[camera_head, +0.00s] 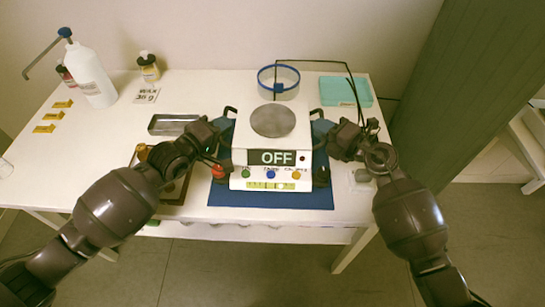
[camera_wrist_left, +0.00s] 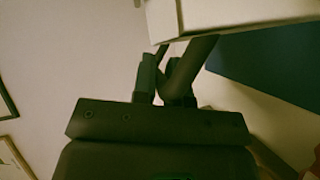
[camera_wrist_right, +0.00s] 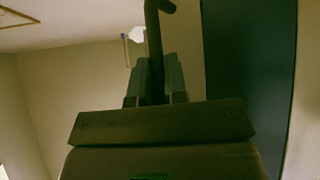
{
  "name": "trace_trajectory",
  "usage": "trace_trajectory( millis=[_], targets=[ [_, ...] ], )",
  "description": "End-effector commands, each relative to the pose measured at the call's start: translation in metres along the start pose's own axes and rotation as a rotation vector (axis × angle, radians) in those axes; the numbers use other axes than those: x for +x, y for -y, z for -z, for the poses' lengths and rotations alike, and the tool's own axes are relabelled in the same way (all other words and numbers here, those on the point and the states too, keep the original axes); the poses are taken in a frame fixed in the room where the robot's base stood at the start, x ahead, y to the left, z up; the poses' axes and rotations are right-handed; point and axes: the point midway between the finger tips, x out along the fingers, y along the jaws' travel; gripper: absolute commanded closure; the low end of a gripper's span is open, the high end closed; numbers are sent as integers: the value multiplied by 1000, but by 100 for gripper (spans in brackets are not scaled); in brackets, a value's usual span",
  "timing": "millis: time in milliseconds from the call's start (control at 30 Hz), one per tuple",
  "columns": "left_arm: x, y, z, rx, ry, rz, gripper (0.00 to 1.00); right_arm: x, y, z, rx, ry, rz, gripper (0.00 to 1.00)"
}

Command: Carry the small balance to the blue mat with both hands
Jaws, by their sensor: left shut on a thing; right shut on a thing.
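The small balance (camera_head: 238,160) is white with a round grey pan (camera_head: 272,121), a display reading OFF and a row of coloured knobs. It is over the blue mat (camera_head: 225,202), whose edges show in front and at the sides. I cannot tell whether its base touches the mat. My left gripper (camera_head: 225,126) is shut on the dark handle at its left side. My right gripper (camera_head: 322,128) is shut on the right handle. The left wrist view shows the balance's white edge (camera_wrist_left: 225,14); the right wrist view shows the dark handle (camera_wrist_right: 154,40) between the fingers.
A clear blue-rimmed dish (camera_head: 279,89) and a thin black frame stand behind the balance. A teal box (camera_head: 345,91) is at back right. A metal tray (camera_head: 172,125) and a wooden tray (camera_head: 172,199) lie left. A white wash bottle (camera_head: 90,78) stands far left.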

Motion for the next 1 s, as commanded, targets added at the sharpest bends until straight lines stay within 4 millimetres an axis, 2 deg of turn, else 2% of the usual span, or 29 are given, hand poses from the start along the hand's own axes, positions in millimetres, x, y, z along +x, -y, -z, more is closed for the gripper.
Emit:
trace_trajectory(
  millis=[433,967,1000],
  targets=[
    [3,13,-4,-7,1,-1,100,3,11,4,-7,-4,-6,100],
    [4,15,-5,-6,1,-2,100,4,14,4,-7,-3,-6,100],
    [4,17,-5,-7,2,2,82,3,16,5,-6,-4,-3,82]
  ],
)
